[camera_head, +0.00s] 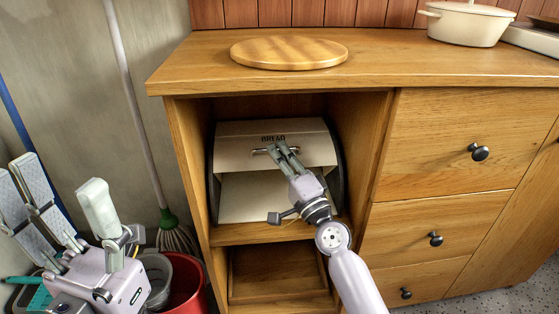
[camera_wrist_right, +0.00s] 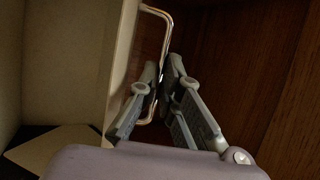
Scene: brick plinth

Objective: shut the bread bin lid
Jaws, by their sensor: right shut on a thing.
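The cream bread bin (camera_head: 250,200) stands on a shelf inside the wooden cabinet. Its lid (camera_head: 240,140), marked BREAD, is raised, and the opening below it shows the pale inside. A metal bar handle (camera_head: 259,151) is on the lid's front; it also shows in the wrist view (camera_wrist_right: 166,45). My right gripper (camera_head: 281,150) is shut on the handle; in the wrist view its fingers (camera_wrist_right: 160,78) close around the bar. They hide the handle's right part in the head view. My left gripper (camera_head: 62,180) is open and empty at the left, well away from the bin.
The cabinet's side walls and upper board closely frame the bin. A round wooden board (camera_head: 289,52) and a white pot (camera_head: 470,24) stand on top. Drawers (camera_head: 440,145) are at the right. A mop (camera_head: 172,228) and red bucket (camera_head: 188,285) are at the left.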

